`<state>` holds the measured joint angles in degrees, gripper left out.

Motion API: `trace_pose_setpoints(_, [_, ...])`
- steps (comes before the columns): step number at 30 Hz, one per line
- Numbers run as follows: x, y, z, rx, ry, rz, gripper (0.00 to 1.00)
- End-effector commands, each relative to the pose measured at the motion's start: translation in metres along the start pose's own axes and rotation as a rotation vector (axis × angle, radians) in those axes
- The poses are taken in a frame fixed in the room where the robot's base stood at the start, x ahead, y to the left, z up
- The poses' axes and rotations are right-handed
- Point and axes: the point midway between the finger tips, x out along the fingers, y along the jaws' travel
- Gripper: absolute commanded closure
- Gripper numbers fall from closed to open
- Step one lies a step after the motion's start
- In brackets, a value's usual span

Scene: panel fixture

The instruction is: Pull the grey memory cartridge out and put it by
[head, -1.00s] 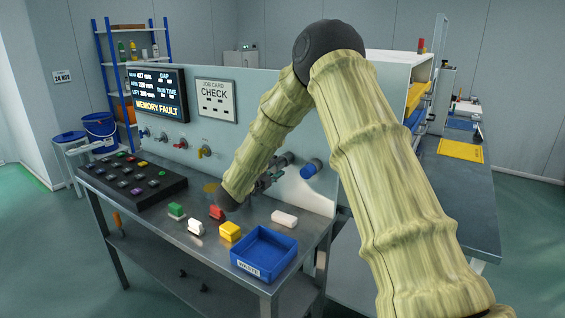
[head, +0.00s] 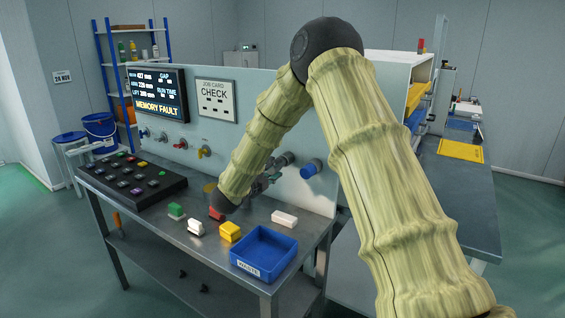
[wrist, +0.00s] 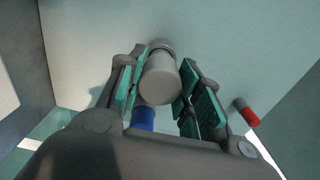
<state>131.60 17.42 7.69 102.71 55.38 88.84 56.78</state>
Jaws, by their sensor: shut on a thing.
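The grey memory cartridge (wrist: 160,80) is a plain, round-ended cylinder between the green pads of my gripper (wrist: 160,88) in the wrist view. My gripper is shut on it. Its far end meets a darker grey ring at the pale panel; I cannot tell how far it sits inside. In the head view my gripper (head: 268,179) is at the panel front (head: 240,120), partly hidden behind my arm. The panel's screen reads MEMORY FAULT.
A blue cylinder (head: 311,168) sticks out just right of the gripper. On the bench are a blue WASTE bin (head: 290,262), a yellow block (head: 230,232), a white block (head: 284,218), a green block (head: 176,211) and a red block (head: 215,213). Bare bench lies between them.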

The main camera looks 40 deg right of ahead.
Motion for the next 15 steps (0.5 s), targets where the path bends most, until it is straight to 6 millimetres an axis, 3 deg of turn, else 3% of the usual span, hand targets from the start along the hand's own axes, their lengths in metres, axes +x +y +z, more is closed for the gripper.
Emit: trace_pose_setpoints(15, [-0.0081, 0.0002, 0.0002, 0.000, -0.001, 0.001, 0.94])
